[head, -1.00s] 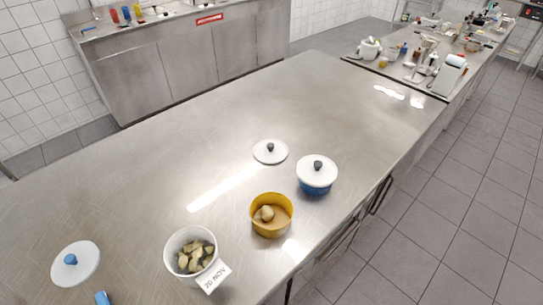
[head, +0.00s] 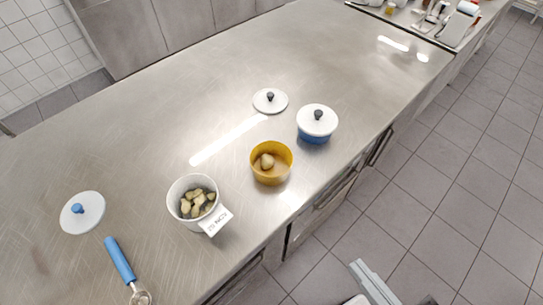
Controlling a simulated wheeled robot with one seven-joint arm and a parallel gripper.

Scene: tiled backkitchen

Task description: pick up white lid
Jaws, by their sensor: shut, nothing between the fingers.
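Three white lids show in the head view. One white lid with a black knob (head: 270,101) lies flat on the steel counter. Another white lid with a blue knob (head: 82,213) lies flat at the far left. A third white lid (head: 317,120), also black-knobbed, sits on a blue pot (head: 313,138). All three are clear of my arm. A pale grey part, probably of my arm, enters at the bottom right, over the floor beside the counter. My gripper's fingertips cannot be made out.
A yellow pot (head: 270,164) with a potato-like item and a white pot (head: 198,203) with several pale pieces and a label stand on the counter (head: 190,110). A blue-handled scoop (head: 120,260) lies front left. The counter's back half is clear.

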